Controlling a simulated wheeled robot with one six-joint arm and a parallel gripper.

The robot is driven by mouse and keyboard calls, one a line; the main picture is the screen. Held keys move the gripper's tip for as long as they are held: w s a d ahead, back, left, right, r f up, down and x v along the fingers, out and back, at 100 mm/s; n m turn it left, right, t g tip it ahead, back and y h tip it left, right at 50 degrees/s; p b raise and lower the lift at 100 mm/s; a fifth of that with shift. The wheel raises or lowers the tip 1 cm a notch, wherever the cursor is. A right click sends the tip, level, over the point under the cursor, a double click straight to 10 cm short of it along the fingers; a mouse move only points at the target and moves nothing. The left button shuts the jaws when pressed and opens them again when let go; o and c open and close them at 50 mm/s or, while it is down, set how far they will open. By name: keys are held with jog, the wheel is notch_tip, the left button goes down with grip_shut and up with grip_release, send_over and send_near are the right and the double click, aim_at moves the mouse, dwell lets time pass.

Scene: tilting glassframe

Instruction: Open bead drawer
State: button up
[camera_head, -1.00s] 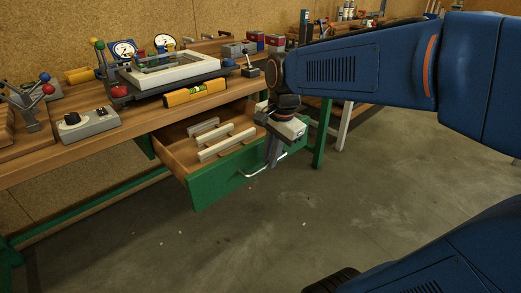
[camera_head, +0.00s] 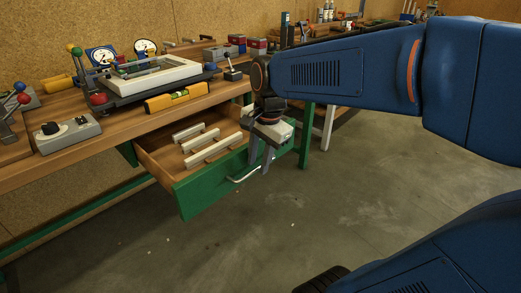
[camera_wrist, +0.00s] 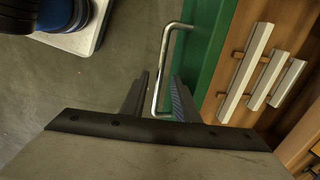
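The bead drawer (camera_head: 196,196) has a green front and a wooden inside, and stands pulled out from under the wooden bench. Its pale metal bar handle (camera_head: 240,179) is on the front face; in the wrist view the handle (camera_wrist: 165,48) runs down between my fingers. My gripper (camera_head: 260,169) is at the drawer front. Its two fingers are apart, one on each side of the handle, in the wrist view (camera_wrist: 160,90). Clear gaps show there between bar and fingers. Several pale bars (camera_head: 211,150) lie in the drawer.
The bench top (camera_head: 122,127) carries a yellow level (camera_head: 176,97), a framed fixture (camera_head: 155,75) and a grey control box (camera_head: 77,133). A green bench leg (camera_head: 305,135) stands right of the drawer. The concrete floor (camera_head: 330,205) in front is clear.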

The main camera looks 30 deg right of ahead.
jog(key=s+d+r, duration=0.1)
jog(key=s+r, duration=0.2)
jog(key=r, duration=1.4)
jog(key=s+f+n+t, duration=0.1)
jog(key=s+f+n, duration=0.2)
jog(key=f, duration=0.3)
jog(key=s+f+n+t, duration=0.1)
jog(key=s+f+n, duration=0.2)
jog(key=f+n, duration=0.3)
jog(key=s+a+f+n, duration=0.1)
jog(key=s+f+n, duration=0.2)
jog(key=f+n, duration=0.2)
jog(key=shift+s+f+t+h, duration=0.3)
jog(key=shift+f+t, duration=0.1)
jog(key=shift+f, duration=1.2)
